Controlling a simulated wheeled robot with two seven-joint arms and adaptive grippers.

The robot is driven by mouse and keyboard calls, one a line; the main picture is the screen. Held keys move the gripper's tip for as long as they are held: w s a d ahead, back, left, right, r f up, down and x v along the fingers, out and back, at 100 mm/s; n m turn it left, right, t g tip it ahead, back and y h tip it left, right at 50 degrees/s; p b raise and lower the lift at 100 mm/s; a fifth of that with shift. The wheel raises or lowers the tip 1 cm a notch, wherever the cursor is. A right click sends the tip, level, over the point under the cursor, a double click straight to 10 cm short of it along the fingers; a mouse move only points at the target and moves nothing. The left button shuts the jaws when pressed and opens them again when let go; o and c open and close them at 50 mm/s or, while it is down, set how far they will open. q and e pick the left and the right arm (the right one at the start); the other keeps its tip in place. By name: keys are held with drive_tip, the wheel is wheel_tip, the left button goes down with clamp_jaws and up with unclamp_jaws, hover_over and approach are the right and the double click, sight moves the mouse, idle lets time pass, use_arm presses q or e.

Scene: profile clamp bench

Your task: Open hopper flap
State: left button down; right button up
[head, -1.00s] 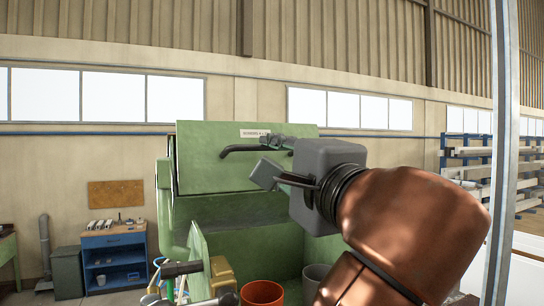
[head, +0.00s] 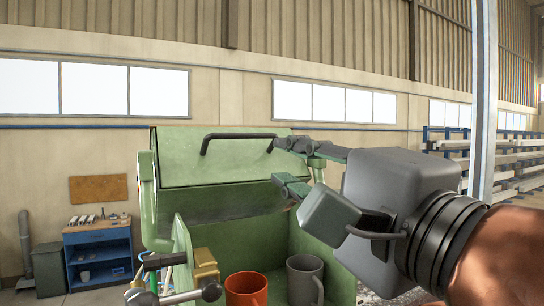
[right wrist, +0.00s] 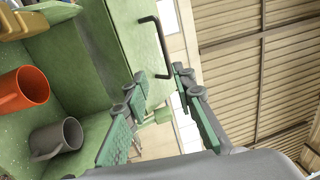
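The hopper flap (head: 215,167) is a green panel at the upper front of the green machine in the head view. It seems to lean outward at its top; how wide any gap is cannot be seen. Its black bar handle (head: 238,136) runs along the upper part. My right gripper (head: 279,162) is open and empty at the handle's right end. In the right wrist view, the handle (right wrist: 160,45) lies just beyond the spread fingertips (right wrist: 158,79), with no grip on it. My left gripper is not in view.
Below the flap are an orange cup (head: 246,289) and a grey mug (head: 304,280) in the green machine. A green side plate (head: 183,250) and metal clamp parts stand at its lower left. A blue cabinet (head: 98,252) is farther left, and a metal post (head: 484,100) rises at right.

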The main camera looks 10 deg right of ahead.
drive_tip(key=shift+s+d+f, duration=0.15)
drive_tip(key=shift+s+d, duration=0.2)
drive_tip(key=shift+s, duration=0.2)
